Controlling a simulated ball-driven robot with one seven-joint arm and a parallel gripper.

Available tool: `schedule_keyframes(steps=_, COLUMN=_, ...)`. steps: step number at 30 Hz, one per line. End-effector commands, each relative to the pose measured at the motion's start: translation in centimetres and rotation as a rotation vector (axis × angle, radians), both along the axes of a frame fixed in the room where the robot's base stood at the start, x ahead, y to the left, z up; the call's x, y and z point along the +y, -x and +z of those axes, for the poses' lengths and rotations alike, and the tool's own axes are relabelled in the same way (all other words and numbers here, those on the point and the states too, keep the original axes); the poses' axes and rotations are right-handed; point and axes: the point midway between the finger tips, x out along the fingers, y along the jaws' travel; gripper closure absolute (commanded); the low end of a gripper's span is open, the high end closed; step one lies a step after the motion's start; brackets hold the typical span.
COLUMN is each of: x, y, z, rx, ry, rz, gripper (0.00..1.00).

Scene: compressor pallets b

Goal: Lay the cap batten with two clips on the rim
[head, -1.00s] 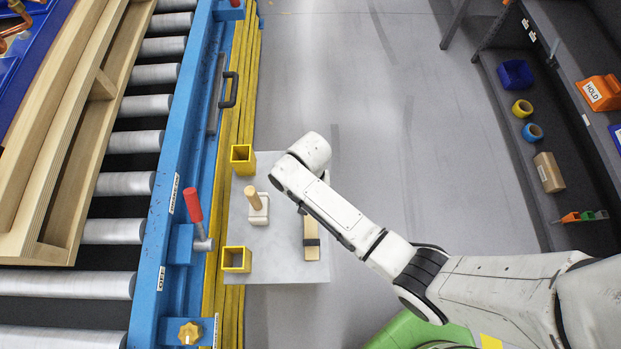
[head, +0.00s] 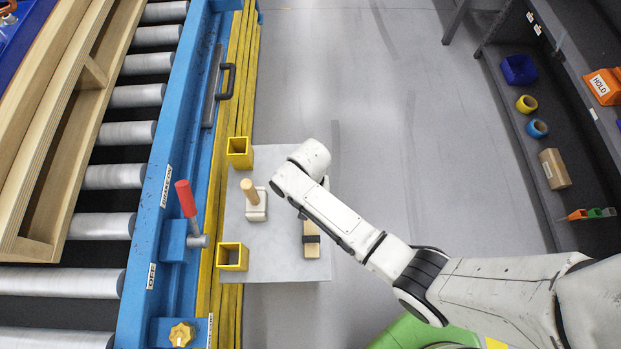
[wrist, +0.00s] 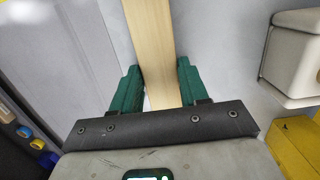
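The cap batten (head: 311,246) is a pale wooden strip near the right edge of the grey table. One dark band, apparently a clip, crosses it in the head view; a second clip is not visible. My arm covers the batten's upper part there and hides my gripper. In the wrist view my gripper's green fingers (wrist: 160,80) flank the batten (wrist: 152,45), one close on each side. Whether they press on it I cannot tell. The rim belongs to the wooden crate (head: 55,140) on the rollers at left.
On the table (head: 285,265) stand two yellow square sockets (head: 238,160) (head: 222,257) and a cream block with a wooden peg (head: 252,203). A red-handled lever (head: 186,200) rises from the blue conveyor rail (head: 187,120). Shelving with bins (head: 518,70) stands at right; the floor between is open.

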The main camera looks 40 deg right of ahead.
Motion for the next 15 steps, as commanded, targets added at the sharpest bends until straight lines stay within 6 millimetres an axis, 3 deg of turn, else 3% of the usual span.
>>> schedule_keyframes(steps=6, x=0.0, y=0.0, z=0.0, rx=0.000, ry=0.000, rz=0.000, gripper=0.77)
schedule_keyframes(steps=15, x=0.0, y=0.0, z=1.3, rx=-0.001, ry=0.001, rz=0.000, gripper=0.77)
